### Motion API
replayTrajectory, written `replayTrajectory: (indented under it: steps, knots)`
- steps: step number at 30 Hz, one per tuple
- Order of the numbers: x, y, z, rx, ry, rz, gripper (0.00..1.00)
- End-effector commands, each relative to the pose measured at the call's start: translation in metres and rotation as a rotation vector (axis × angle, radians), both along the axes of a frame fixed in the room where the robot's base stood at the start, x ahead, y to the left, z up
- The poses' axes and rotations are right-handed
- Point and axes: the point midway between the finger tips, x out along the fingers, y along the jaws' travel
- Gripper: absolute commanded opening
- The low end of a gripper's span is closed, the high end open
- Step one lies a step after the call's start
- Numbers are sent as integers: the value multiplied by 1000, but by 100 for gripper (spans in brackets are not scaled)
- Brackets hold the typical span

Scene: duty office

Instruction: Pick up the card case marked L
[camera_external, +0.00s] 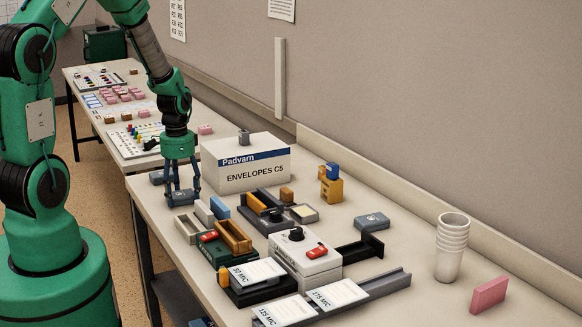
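My gripper (184,198) points straight down at the near left edge of the long table, left of the white envelope box. Its two fingers stand apart. Something dark blue-grey shows low between the fingertips, but it is too small to tell whether they press on it. A flat blue-grey case (371,222) lies on the table right of the middle, with a mark on top too small to read. Another blue-grey case (157,177) lies left of my gripper, partly hidden by it. I cannot tell which case bears the L.
A white envelope box (246,165) stands just right of my gripper. Trays, a grey-white device (304,260) and labelled rails (340,297) crowd the front. Stacked cups (452,247) and a pink block (489,295) stand at right.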

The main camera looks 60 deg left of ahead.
Motion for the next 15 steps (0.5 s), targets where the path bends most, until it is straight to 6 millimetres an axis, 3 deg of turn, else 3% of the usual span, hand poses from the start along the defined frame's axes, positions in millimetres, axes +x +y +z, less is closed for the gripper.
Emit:
replayTrajectory:
  steps: [2, 15]
  knots:
    - [0, 0, 0, 0, 0, 0, 34]
    - [0, 0, 5, 1, -1, 0, 34]
